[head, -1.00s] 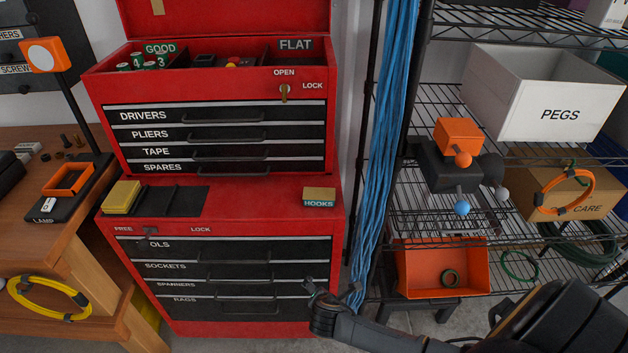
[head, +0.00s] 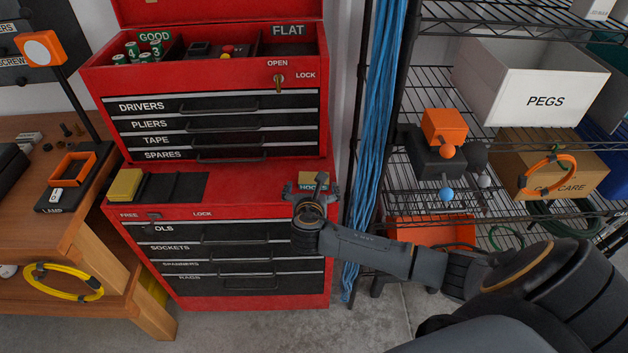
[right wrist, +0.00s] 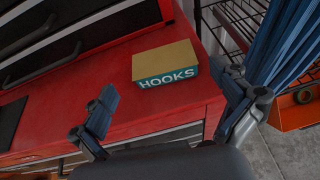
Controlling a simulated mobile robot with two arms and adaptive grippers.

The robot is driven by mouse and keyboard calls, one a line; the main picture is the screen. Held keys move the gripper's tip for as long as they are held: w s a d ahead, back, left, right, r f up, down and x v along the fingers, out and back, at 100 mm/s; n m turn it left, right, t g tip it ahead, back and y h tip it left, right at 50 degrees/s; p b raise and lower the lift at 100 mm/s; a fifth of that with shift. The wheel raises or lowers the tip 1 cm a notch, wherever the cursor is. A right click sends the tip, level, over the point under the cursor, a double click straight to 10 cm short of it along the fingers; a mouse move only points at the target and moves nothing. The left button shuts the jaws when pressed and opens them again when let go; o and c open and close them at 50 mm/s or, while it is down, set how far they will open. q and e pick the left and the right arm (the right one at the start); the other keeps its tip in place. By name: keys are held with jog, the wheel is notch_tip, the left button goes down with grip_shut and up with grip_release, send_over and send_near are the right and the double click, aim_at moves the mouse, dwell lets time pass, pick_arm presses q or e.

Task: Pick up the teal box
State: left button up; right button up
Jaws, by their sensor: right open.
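The teal box (head: 312,177) is a small box with a tan top and a teal front marked HOOKS. It sits on the red top of the lower tool chest, near its right edge. In the right wrist view the box (right wrist: 166,62) is whole and upright, just beyond the fingertips. My right gripper (head: 312,190) is open and empty, and in the head view it partly covers the box. In the right wrist view its fingers (right wrist: 168,98) stand apart, one on each side of the box's front, not closed on it. My left gripper is not in view.
The upper drawer cabinet (head: 217,125) rises behind the chest top. A black mat (head: 178,187) and a yellow block (head: 125,185) lie to the left. Blue cables (head: 372,150) hang close on the right, beside a wire shelf with a white PEGS bin (head: 545,100).

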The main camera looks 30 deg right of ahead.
jog(key=shift+p+x, duration=0.55)
jog(key=shift+x, duration=2.1)
jog(key=shift+s+d, duration=0.1)
jog(key=shift+c, duration=0.2)
jog(key=c, duration=1.1)
